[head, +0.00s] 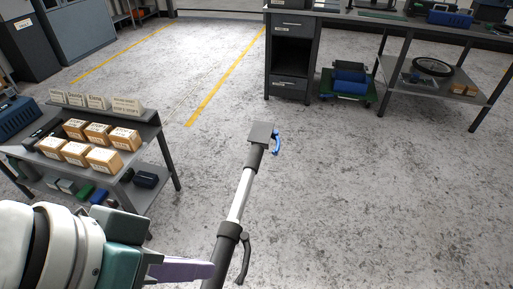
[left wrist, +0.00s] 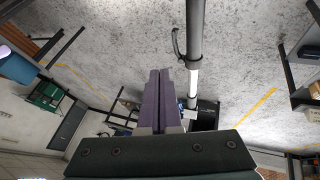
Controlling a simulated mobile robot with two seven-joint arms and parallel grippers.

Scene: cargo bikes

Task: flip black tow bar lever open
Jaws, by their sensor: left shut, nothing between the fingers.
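The tow bar (head: 238,205) rises from the bottom edge of the head view, a silver tube with black sleeves and a grey end block. The black lever (head: 245,258) hangs from the black collar along the right side of the bar. In the left wrist view the black lever (left wrist: 176,44) curves beside the tow bar (left wrist: 194,75). My left gripper (head: 206,270) has purple fingers, shut and empty, with the tips close to the lower bar on the side away from the lever; contact is unclear. My right gripper is not in view.
A blue lever (head: 277,143) sits at the bar's far end. A low table (head: 150,150) with several boxes stands at left. A workbench (head: 385,20) stands at the back right. The floor right of the bar is clear.

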